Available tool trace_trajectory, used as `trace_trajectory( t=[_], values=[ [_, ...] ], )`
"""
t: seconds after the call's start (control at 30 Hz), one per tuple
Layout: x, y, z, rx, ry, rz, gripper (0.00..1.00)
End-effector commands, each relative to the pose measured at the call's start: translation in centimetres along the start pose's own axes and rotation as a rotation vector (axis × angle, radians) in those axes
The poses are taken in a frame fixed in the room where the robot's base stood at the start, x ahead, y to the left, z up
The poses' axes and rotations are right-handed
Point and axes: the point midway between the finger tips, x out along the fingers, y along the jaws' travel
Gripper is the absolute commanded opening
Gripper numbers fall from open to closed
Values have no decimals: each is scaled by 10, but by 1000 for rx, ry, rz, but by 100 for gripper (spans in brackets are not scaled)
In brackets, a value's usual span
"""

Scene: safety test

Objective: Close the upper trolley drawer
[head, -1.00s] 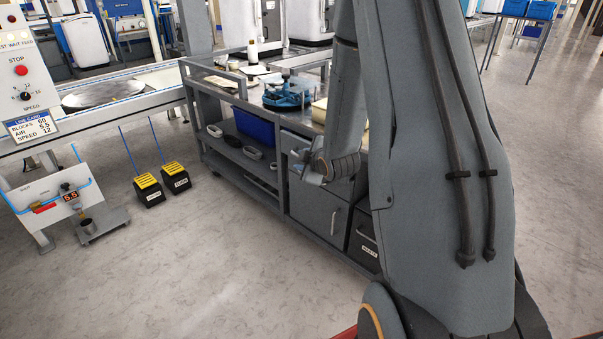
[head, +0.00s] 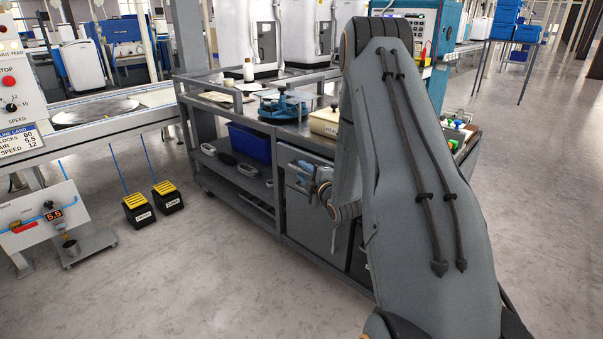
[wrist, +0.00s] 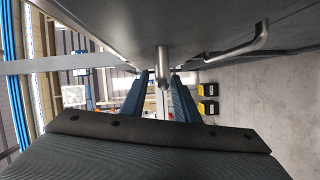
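The trolley (head: 231,193) stands in the middle of the head view. Its upper drawer (head: 294,158) is at the top of the cabinet part, with its front partly hidden by my arm; how far it is out I cannot tell. My gripper (head: 311,177) is close in front of it. In the wrist view, my gripper (wrist: 159,78) has its two blue fingers apart. A metal bar handle (wrist: 162,66), seen nearly end-on, shows between them; contact is not clear. A bent handle (wrist: 250,45), seemingly of the lower door (head: 309,216), is to the right.
On the trolley top are a blue round device (head: 284,107) and a cream tub (head: 325,122). A blue bin (head: 249,142) sits on its shelf. Two yellow-topped pedals (head: 152,203) stand on the floor at left. The floor in front of the trolley is clear.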

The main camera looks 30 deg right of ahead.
Motion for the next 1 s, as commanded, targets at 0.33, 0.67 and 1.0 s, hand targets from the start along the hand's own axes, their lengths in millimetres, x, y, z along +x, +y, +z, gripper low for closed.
trace_trajectory(
  t=[0.33,0.67,1.0],
  values=[
    [15,0,-1,0,1,-1,28],
    [15,0,0,1,0,-1,0],
    [23,-1,-5,-1,16,-3,0]
  ],
)
